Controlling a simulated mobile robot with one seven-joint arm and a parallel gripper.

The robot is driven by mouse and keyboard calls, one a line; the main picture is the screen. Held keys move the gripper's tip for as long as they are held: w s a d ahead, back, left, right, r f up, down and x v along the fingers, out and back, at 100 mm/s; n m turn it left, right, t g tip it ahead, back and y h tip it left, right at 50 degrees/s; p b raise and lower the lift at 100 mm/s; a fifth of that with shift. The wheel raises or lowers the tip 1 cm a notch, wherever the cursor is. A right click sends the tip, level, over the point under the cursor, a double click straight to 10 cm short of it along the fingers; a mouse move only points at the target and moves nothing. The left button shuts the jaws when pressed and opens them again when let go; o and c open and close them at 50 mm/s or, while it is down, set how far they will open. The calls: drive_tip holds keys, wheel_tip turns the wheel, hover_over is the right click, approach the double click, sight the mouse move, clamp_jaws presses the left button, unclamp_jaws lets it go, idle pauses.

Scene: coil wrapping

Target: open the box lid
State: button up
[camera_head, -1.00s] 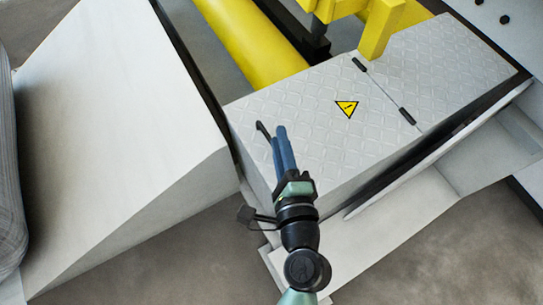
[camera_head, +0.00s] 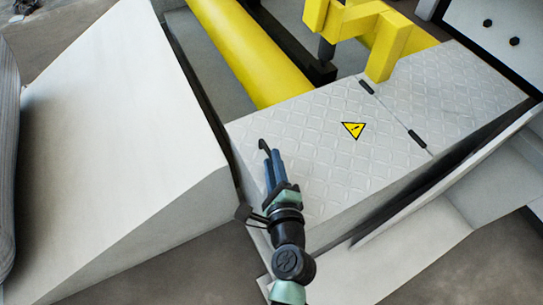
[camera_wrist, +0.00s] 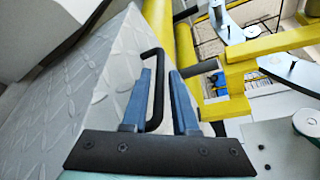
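The box lid (camera_head: 320,120) is a grey diamond-plate panel with a yellow warning triangle (camera_head: 353,130). It lies flat, level with the plate to its right, with two black hinges (camera_head: 417,138) along their shared edge. A black bar handle (camera_wrist: 158,75) stands on the lid; its top also shows in the head view (camera_head: 263,147) near the lid's left edge. My gripper (camera_head: 271,153) is at this handle. Contact is not clear.
A yellow roller (camera_head: 250,50) and a yellow bracket (camera_head: 385,45) stand behind the lid. A large pale ramp (camera_head: 120,140) is on the left, across a narrow gap. A grey machine wall (camera_head: 500,35) is at the upper right. Concrete floor shows in front.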

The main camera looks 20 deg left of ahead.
drive_tip(key=shift+x, duration=1.2)
clamp_jaws()
idle(0.6)
